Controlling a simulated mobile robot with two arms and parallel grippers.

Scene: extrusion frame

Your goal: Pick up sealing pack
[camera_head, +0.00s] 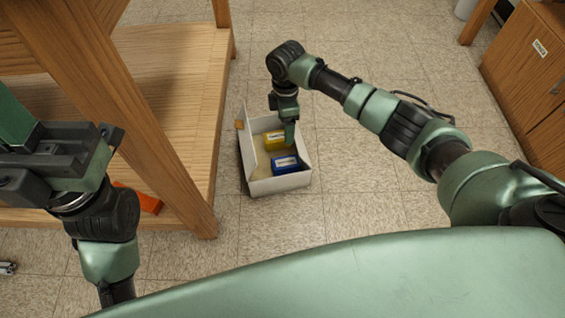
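An open white box (283,184) stands on the floor. It holds a yellow pack (270,144) towards the back and a blue pack (285,168) towards the front, both with pale labels. I cannot read the labels or tell which is the sealing pack. My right gripper (289,138) points down into the box, beside the right end of the yellow pack and behind the blue one. Its fingers are seen edge-on, so their opening and any contact are unclear. My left gripper (62,158) is raised at the left, away from the box; its finger opening is unclear.
A wooden table (165,165) with a low shelf stands left of the box, its leg close by. An orange object (140,198) lies partly hidden behind my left arm. A wooden cabinet (525,75) stands at the far right. Tiled floor right of the box is clear.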

